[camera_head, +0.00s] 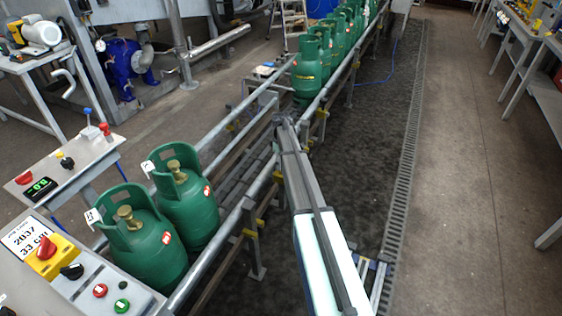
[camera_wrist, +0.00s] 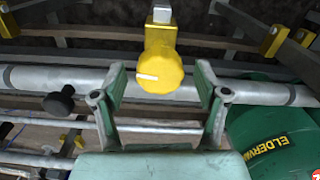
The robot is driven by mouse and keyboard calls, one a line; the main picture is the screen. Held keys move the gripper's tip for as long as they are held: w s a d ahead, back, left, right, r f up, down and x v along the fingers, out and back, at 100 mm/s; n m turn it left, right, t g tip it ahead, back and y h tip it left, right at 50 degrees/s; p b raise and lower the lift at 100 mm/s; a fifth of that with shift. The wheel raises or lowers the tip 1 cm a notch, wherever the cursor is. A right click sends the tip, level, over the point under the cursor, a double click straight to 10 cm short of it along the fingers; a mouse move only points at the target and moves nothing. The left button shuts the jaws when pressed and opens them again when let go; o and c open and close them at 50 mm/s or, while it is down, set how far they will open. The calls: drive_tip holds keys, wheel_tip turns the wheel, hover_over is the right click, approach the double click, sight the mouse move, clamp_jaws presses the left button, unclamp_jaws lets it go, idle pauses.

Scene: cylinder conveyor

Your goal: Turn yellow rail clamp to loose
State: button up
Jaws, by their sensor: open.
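The yellow rail clamp (camera_wrist: 160,62) is in the upper middle of the wrist view, in front of the grey rail pipe (camera_wrist: 50,79). It has a rounded lower end with a pale mark line and a narrower neck reaching up to a light metal block. My gripper (camera_wrist: 160,76) is open, with one green-padded finger on each side of the clamp and a gap on both sides. I cannot tell how deep the clamp sits between the fingers. In the head view my arm reaches over the conveyor rail (camera_head: 232,222), and the gripper is not clearly visible there.
A green gas cylinder (camera_wrist: 275,132) stands close to the right finger. A black knob (camera_wrist: 59,102) is left of the fingers. Other yellow clamps (camera_wrist: 272,42) sit nearby. In the head view, two green cylinders (camera_head: 186,205) stand at the near end and several more queue farther back.

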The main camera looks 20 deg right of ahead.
drive_tip(key=c, duration=1.2)
drive_tip(key=shift+o, duration=0.2)
drive_tip(key=shift+m, duration=0.4)
drive_tip(key=m, duration=0.3)
drive_tip(key=shift+m, duration=0.4)
drive_tip(key=m, duration=0.8)
drive_tip(key=shift+p, duration=0.35)
drive_tip(key=shift+m, duration=1.9)
